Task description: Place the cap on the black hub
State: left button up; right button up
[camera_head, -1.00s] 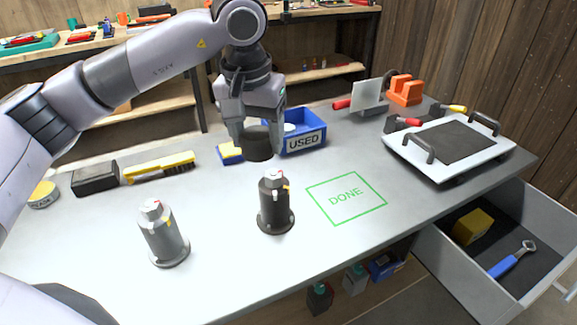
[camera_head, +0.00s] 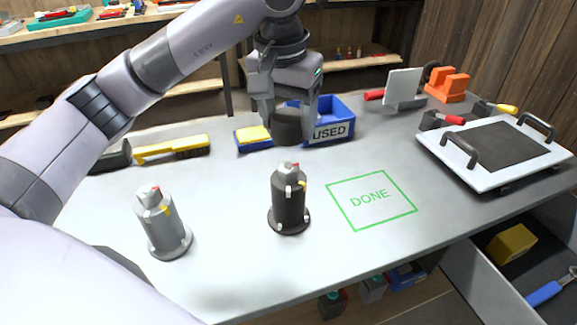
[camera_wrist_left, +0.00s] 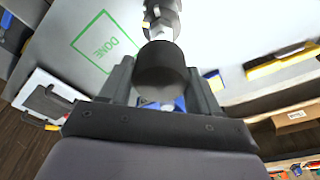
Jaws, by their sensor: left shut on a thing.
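The cap (camera_head: 288,126) is a short dark cylinder, held between the fingers of my left gripper (camera_head: 289,112). It also shows between the fingers in the left wrist view (camera_wrist_left: 160,68). The black hub (camera_head: 289,200) stands upright on the bench on a round base, with a light grey top and small white and yellow pegs. A grey hub (camera_head: 161,222) stands to the left. My right gripper is not in view.
A blue bin marked USED (camera_head: 338,106) and a yellow sponge (camera_head: 253,136) lie behind the hub. A green DONE square (camera_head: 371,200) is empty to the right. A brush (camera_head: 172,148) lies back left, and a white-framed press (camera_head: 495,150) stands right, above an open drawer (camera_head: 520,250).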

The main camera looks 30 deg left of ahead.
aim_at(289, 166)
pick_arm(q)
notch_tip(289, 166, down, 9)
jog(key=shift+f, duration=0.1)
dwell(0.3)
jog(key=shift+f, duration=0.15)
jog(key=o, duration=1)
jog(key=shift+o, duration=0.2)
